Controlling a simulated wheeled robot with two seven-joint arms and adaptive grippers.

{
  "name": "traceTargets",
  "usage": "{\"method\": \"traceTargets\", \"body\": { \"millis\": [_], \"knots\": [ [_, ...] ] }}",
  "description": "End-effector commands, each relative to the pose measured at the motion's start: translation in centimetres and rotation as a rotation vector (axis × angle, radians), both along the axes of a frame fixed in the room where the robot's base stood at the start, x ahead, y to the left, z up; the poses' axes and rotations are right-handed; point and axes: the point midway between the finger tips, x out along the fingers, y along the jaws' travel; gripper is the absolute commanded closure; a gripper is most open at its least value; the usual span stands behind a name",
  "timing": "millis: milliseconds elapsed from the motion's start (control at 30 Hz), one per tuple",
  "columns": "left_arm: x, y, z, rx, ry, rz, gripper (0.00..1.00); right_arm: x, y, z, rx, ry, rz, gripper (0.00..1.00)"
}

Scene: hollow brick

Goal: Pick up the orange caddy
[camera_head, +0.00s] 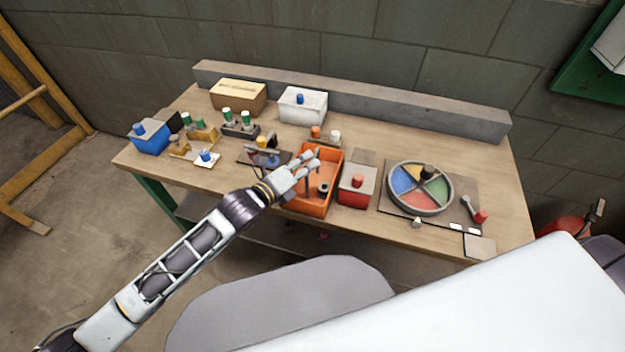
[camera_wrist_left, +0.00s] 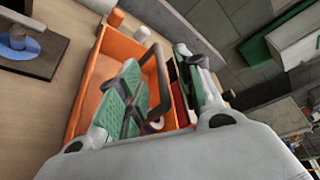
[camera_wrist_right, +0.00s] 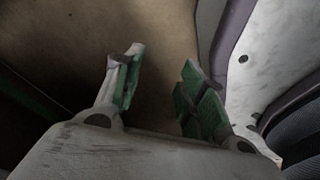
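The orange caddy (camera_head: 308,207) is an open box near the front middle of the wooden table. In the left wrist view, the caddy (camera_wrist_left: 92,84) has a dark handle bar (camera_wrist_left: 161,78) rising over it. My left gripper (camera_head: 311,160) is over the caddy, with its fingers apart. In the left wrist view, the bar shows between the two fingers, and I cannot tell whether either finger touches it. A dark and white round item lies inside the caddy. My right gripper (camera_wrist_right: 160,85) is open and empty, outside the head view.
A box with a red knob (camera_head: 357,186) stands close to the caddy's right. A four-coloured disc (camera_head: 419,187) on a board lies farther right. A dark tray with a blue item (camera_head: 273,158) is close on the left. White (camera_head: 302,106) and cardboard (camera_head: 238,96) boxes stand behind.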

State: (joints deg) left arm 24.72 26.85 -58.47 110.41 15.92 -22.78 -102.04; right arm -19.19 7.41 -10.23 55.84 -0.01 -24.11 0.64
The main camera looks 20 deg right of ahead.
Motion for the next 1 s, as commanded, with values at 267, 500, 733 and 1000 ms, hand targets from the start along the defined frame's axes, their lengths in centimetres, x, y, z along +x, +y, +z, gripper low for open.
{"method": "traceTargets", "body": {
  "millis": [267, 500, 733, 1000],
  "knots": [
    [0.1, -0.1, 0.0, -0.001, 0.0, -0.001, 0.65, 0.0, 0.1, 0.0, 0.001, 0.0, -0.001, 0.6],
    [0.9, -1.0, -0.1, -0.002, 0.0, 0.001, 0.65, 0.1, 0.1, 0.0, 0.001, 0.0, -0.001, 0.6],
    [2.1, -2.3, -0.3, -0.002, 0.0, 0.001, 0.65, 0.4, 0.3, 0.1, 0.003, -0.004, 0.0, 0.6],
    [3.0, -3.7, -0.7, -0.002, 0.0, 0.001, 0.65, 1.0, 0.5, 0.3, 0.006, -0.012, -0.001, 0.6]
  ]
}}
